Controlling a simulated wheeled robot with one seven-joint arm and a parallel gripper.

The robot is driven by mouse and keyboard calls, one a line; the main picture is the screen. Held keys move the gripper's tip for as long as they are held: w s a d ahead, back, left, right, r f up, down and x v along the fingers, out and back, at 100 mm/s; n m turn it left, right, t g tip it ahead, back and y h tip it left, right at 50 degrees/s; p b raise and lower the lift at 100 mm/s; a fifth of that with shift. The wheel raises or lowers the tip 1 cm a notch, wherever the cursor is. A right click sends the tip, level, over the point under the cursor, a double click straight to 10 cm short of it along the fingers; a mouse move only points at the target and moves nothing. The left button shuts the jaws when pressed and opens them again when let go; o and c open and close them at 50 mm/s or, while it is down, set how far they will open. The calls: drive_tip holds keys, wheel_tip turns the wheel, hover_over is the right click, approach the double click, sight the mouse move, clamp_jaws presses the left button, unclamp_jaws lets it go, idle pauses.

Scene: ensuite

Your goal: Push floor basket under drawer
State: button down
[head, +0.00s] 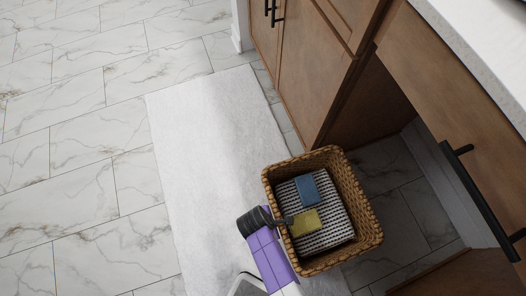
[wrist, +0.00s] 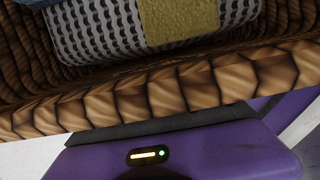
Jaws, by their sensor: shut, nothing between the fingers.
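The floor basket (head: 373,236) is brown and woven. It stands partly on the white mat and partly at the opening under the drawer (head: 430,85), which has a black bar handle. Inside the basket are a patterned grey-white cloth (head: 331,237), a blue block (head: 307,189) and a yellow block (head: 306,223). My gripper (head: 279,221) is shut and empty at the basket's left rim, its dark tip reaching to or over that rim; contact is unclear. In the wrist view the basket rim (wrist: 190,92) fills the middle, close to my purple gripper body; the fingertips are hidden.
The white mat (head: 205,150) lies along the cabinet front. A wooden cabinet door (head: 315,75) is above the basket in the picture. A side panel (head: 370,105) bounds the opening. Tiled floor (head: 410,215) under the drawer is clear. Open marble floor (head: 80,150) lies left.

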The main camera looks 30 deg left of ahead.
sight(345, 198)
drive_tip(key=w+d+b, duration=0.1)
drive_tip(key=w+d, duration=2.1)
drive_tip(key=w, duration=0.2)
drive_tip(key=shift+d+b, duration=0.2)
drive_tip(key=shift+b, duration=0.15)
drive_tip(key=shift+r, duration=0.1)
drive_tip(key=s+a+p, duration=0.2)
drive_tip(key=s+a, duration=0.1)
drive_tip(key=shift+s+r, duration=0.1)
drive_tip(key=p+v, duration=0.7)
drive_tip(key=v, duration=0.2)
drive_tip(key=shift+d+r, duration=0.1)
drive_tip(key=shift+r, duration=0.25)
